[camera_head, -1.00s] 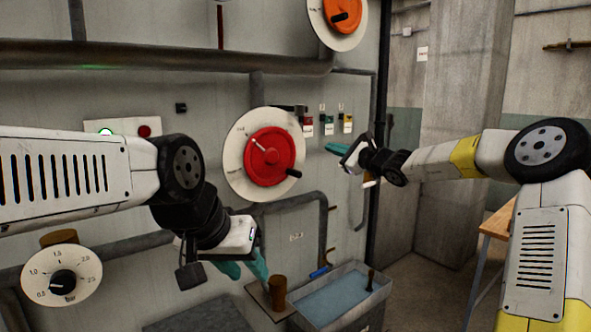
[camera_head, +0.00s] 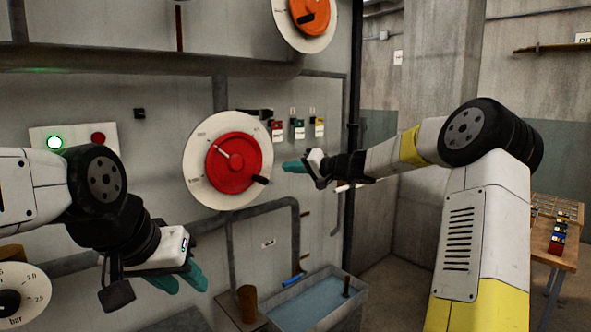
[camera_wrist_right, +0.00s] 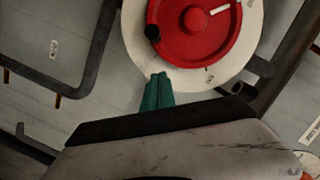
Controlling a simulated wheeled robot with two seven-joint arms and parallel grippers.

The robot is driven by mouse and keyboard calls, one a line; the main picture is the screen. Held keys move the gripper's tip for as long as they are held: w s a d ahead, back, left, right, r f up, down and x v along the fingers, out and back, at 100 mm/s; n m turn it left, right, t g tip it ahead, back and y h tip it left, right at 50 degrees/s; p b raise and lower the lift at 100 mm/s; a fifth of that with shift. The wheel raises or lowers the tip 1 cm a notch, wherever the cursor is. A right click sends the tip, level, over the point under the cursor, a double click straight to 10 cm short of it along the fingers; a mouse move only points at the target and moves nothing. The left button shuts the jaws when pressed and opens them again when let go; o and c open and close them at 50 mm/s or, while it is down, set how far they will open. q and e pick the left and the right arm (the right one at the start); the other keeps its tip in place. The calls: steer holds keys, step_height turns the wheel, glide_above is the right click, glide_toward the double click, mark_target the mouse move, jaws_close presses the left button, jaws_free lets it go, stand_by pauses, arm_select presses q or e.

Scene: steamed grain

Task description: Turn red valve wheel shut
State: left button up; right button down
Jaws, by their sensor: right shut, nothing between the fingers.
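The red valve wheel (camera_head: 240,173) sits on a round white dial plate (camera_head: 197,185) on the grey wall panel. Its black knob (camera_head: 261,180) is at the lower right of the wheel; a white line on the wheel points up-left. My right gripper (camera_head: 285,166) is shut and empty, its teal fingers just right of the knob and apart from it in the picture. In the right wrist view the shut fingertips (camera_wrist_right: 158,78) are below the knob (camera_wrist_right: 152,32) and the red wheel (camera_wrist_right: 180,45). My left gripper (camera_head: 184,282) is open and empty, low and left of the wheel.
An orange wheel (camera_head: 305,14) is above. Small coloured tags (camera_head: 299,129) hang right of the dial. A pipe (camera_head: 262,209) bends below it, over a water-filled trough (camera_head: 318,300). A pressure dial (camera_head: 18,299) is at lower left, a wooden table (camera_head: 562,250) at right.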

steer(key=shift+a+f, duration=0.45)
steer(key=shift+a, duration=0.35)
steer(key=shift+a+f, duration=0.45)
steer(key=shift+a, duration=0.3)
steer(key=shift+a+f, duration=0.45)
steer(key=shift+a, duration=0.35)
